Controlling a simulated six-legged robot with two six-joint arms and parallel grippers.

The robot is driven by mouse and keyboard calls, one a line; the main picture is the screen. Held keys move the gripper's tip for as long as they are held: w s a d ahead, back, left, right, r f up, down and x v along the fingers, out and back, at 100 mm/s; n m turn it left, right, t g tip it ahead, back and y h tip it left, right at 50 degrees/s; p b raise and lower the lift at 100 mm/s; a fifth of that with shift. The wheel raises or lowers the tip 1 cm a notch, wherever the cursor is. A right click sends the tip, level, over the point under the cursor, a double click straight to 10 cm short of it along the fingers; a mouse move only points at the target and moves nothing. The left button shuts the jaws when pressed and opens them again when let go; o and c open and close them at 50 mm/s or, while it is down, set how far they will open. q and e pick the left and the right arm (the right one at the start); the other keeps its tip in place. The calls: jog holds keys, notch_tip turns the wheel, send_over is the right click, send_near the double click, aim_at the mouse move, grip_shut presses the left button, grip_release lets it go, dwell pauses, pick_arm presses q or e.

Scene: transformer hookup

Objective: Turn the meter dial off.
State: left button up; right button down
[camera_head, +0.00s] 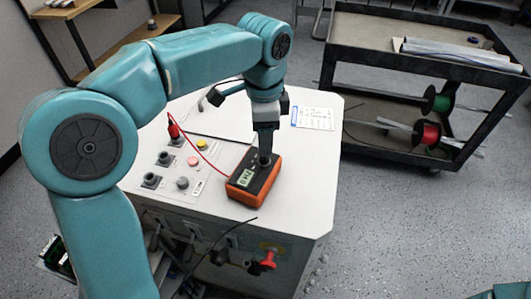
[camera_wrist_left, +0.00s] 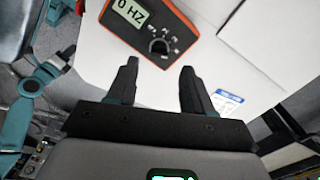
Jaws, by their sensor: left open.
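The orange meter (camera_head: 246,194) with a black face lies on the white cabinet top. In the left wrist view the meter (camera_wrist_left: 186,25) shows a display reading "0 HZ" (camera_wrist_left: 130,12) and a round dark dial (camera_wrist_left: 160,47) with pale marks around it. My left gripper (camera_head: 265,153) points down over the dial end of the meter and hides most of the dial in the head view. In the left wrist view its two fingers (camera_wrist_left: 160,68) are apart, with the dial between and just beyond their tips. Contact with the dial cannot be told. My right gripper is not in view.
A red lead (camera_head: 200,155) runs from a red plug (camera_head: 173,130) towards the meter. Several sockets and coloured buttons (camera_head: 193,160) sit left of it. A paper label (camera_head: 312,118) lies to the right. A dark cart (camera_head: 420,72) with spools stands behind right.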

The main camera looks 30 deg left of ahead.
pick_arm(q)
notch_tip(320, 180, down, 4)
jog(key=shift+s+d+f+b, duration=0.1)
jog(key=shift+f+b, duration=0.05)
jog(key=shift+b, duration=0.15)
jog(key=shift+f, duration=0.4)
jog(key=shift+r, duration=0.1)
jog(key=shift+c, duration=0.3)
jog(key=c, duration=0.5)
grip_shut()
jog(key=shift+n+p, duration=0.35)
jog(key=shift+n, duration=0.55)
